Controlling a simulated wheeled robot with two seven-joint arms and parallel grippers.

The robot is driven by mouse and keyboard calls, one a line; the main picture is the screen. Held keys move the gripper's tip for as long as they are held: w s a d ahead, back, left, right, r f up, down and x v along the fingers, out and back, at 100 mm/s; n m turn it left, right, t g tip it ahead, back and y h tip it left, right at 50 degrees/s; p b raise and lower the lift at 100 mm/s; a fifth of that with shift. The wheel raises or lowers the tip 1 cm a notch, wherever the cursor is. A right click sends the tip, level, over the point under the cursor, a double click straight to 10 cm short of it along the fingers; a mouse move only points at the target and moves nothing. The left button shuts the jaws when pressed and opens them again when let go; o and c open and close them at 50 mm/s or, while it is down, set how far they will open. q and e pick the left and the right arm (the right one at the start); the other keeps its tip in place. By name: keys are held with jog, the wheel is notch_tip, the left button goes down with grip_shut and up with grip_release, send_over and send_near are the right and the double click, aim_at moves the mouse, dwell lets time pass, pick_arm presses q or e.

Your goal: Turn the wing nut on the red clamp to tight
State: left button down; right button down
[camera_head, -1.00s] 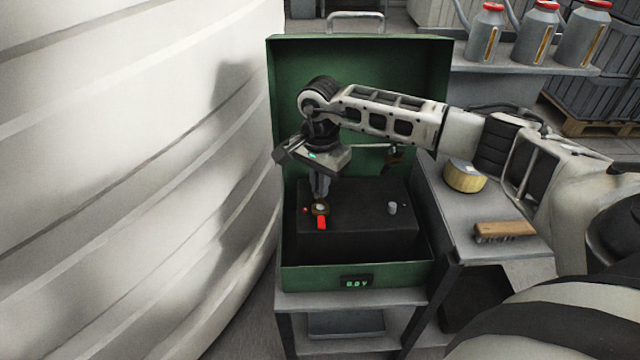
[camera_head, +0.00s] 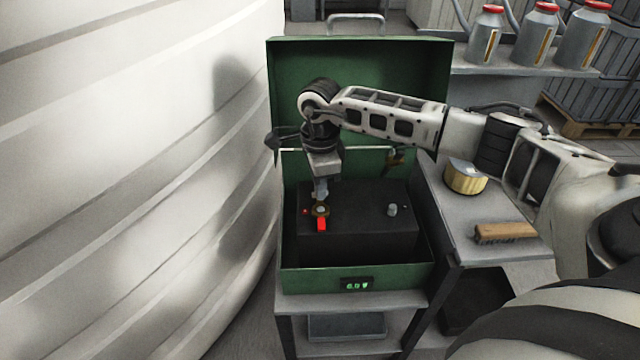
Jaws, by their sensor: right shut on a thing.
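The red clamp (camera_head: 322,224) sits at the left side of the top of a black battery (camera_head: 360,238) inside an open green box (camera_head: 300,280). A small brass-coloured wing nut (camera_head: 320,211) shows on the clamp. My right gripper (camera_head: 320,197) points down from above, its fingers shut on the wing nut. The fingertips partly hide the nut. A bare grey post (camera_head: 392,210) stands at the battery's right side. My left gripper is not in view.
On the grey side table to the right are a yellow-sided round tin (camera_head: 465,177) and a wooden brush (camera_head: 505,232). A large white ribbed tank (camera_head: 130,180) fills the left. The box lid stands upright behind my right arm.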

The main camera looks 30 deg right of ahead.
dwell(0.4)
jog(key=c, duration=1.6)
grip_release()
notch_tip(320, 180, up, 16)
jog(key=shift+a, duration=0.1)
